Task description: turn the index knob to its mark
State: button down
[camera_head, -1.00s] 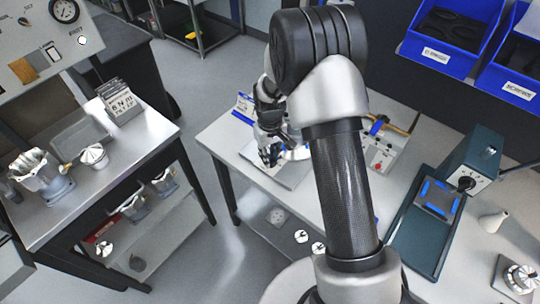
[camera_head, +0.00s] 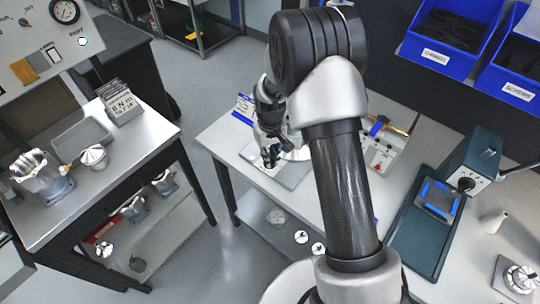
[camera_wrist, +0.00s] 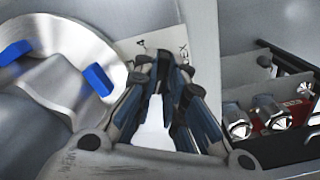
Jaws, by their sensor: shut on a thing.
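My gripper (camera_head: 270,157) is low over a flat grey plate (camera_head: 297,177) on the middle bench. In the wrist view its fingers (camera_wrist: 166,80) are close together at their tips, over a pale label plate (camera_wrist: 140,46). An "A" and the letters "EX" show on that plate on either side of the fingertips. The gripper is shut on the index knob, which the fingers hide almost wholly. I cannot see the knob's pointer or how it stands against its mark.
A round metal part with blue pads (camera_wrist: 58,70) lies close left of the fingers in the wrist view. Metal housings (camera_wrist: 268,112) show at the wrist view's right.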

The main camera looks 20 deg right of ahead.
jog(key=m, duration=0.4)
jog(key=m+p, duration=0.1)
jog(key=m, duration=0.3)
jog(key=shift+m, duration=0.3)
jog(key=m, duration=0.4)
jog(key=shift+m, duration=2.2)
jog(key=c, duration=1.9)
grip_release()
jog(key=shift+c, duration=0.2)
